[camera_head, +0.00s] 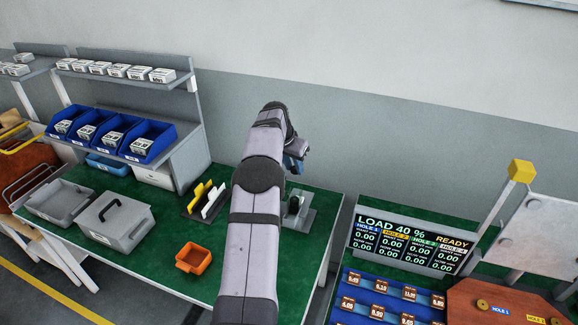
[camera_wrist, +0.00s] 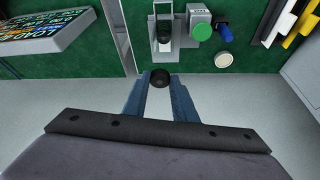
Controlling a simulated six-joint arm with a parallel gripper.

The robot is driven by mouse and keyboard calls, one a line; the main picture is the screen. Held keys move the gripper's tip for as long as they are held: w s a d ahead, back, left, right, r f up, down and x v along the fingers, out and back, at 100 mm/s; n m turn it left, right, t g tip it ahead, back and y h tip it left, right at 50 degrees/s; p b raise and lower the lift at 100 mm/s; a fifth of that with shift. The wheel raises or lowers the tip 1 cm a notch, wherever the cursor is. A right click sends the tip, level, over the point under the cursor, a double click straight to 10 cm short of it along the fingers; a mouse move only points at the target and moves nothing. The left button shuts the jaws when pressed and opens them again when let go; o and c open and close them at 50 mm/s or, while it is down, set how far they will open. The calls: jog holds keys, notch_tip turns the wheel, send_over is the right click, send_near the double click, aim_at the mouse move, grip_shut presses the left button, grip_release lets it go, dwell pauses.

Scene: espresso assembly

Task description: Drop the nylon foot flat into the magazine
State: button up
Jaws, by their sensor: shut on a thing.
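The nylon foot appears as a small black round piece (camera_wrist: 160,78) between the fingertips in the wrist view. My gripper (camera_wrist: 160,84) is shut on it with two blue fingers, and the piece is held in the air. A grey fixture with an upright channel (camera_wrist: 163,14), which looks like the magazine, stands on the green bench beyond the fingertips and apart from them. In the head view, the grey fixture (camera_head: 300,216) is partly hidden by my arm. My gripper shows only as a bit of blue there (camera_head: 293,164); the foot is hidden.
Beside the fixture are a green round button (camera_wrist: 201,32), a blue cylinder (camera_wrist: 225,31) and a cream disc (camera_wrist: 224,60). Yellow and white upright pieces (camera_head: 205,200) stand nearby. An orange bin (camera_head: 194,260) is on the bench. A display panel (camera_head: 408,243) stands right, across a gap.

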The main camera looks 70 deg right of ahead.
jog(key=shift+a, duration=0.1)
jog(key=shift+f+b, duration=2.1)
jog(key=shift+f, duration=1.3)
jog(key=shift+f, duration=0.3)
jog(key=o, duration=1.4)
jog(key=shift+p+v, duration=0.8)
jog(key=shift+v, duration=2.7)
jog(key=shift+r, duration=0.1)
